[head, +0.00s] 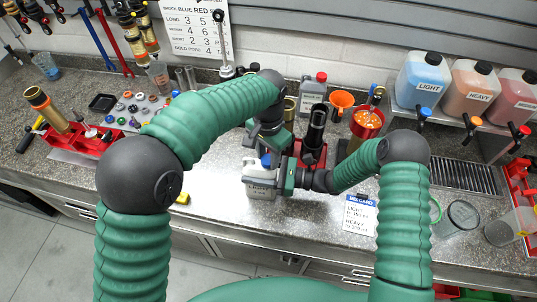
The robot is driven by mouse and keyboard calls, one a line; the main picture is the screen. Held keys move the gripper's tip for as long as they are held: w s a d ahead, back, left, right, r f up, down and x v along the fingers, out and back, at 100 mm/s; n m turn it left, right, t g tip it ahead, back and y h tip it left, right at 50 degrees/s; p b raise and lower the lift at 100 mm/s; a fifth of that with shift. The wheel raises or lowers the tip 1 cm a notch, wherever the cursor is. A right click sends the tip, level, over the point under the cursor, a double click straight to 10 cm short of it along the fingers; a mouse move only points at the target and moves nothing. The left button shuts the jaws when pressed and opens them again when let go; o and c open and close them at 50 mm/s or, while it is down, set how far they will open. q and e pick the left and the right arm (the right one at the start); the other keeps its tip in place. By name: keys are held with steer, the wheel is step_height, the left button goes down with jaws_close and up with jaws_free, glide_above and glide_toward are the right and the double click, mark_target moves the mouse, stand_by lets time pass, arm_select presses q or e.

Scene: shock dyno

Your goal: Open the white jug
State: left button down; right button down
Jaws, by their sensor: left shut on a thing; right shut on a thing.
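The white jug (259,187) stands upright on the steel counter in the middle of the head view. A bit of its blue cap (266,160) shows at the top. My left gripper (266,155) comes down from above and is shut on the cap, hiding most of it. My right gripper (279,178) reaches in from the right and is shut on the jug's right side. The jug's right side is partly hidden by this gripper.
A black-topped damper in a red stand (313,140) is close behind my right gripper. A labelled bottle (312,94) and an orange funnel (341,101) stand behind. Light and heavy oil jugs (424,80) sit on a shelf at right.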

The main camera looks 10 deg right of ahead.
mark_target(268, 159)
stand_by(0.4)
arm_select(q)
steer(key=shift+r, duration=1.1)
steer(key=shift+r, duration=2.05)
arm_select(e)
steer(key=c, duration=0.6)
jaws_free()
steer(key=shift+o, duration=0.2)
